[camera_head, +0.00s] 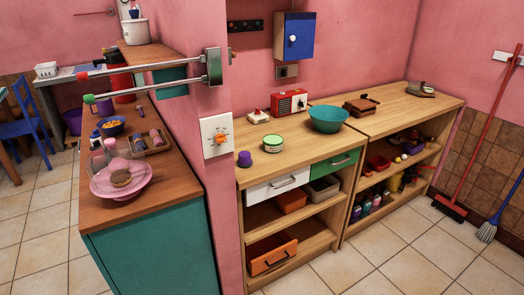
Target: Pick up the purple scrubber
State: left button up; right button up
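A small purple object with a rounded knob on top (244,159), which looks like the scrubber, stands upright on the left end of the wooden counter (264,174). It is close to the counter's left edge, to the left of a green and white round tin (274,145). Neither of my grippers is in view, and nothing touches the purple object.
A teal bowl (327,120) and a red radio (289,102) stand farther back on the counter. A pink partition wall (226,235) borders its left side. A wall rack with two rods (150,67) sticks out left. Tiled floor (405,265) in front is clear.

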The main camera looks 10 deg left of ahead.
aim_at(245, 160)
jog(key=i+l, duration=0.2)
jog(key=l, duration=0.15)
jog(key=i+l+u, duration=0.1)
jog(key=i+l, duration=0.3)
jog(key=l, duration=0.25)
jog(key=i+l+u, duration=0.1)
jog(key=l, duration=0.25)
jog(key=i+l, duration=0.25)
jog(key=l, duration=0.15)
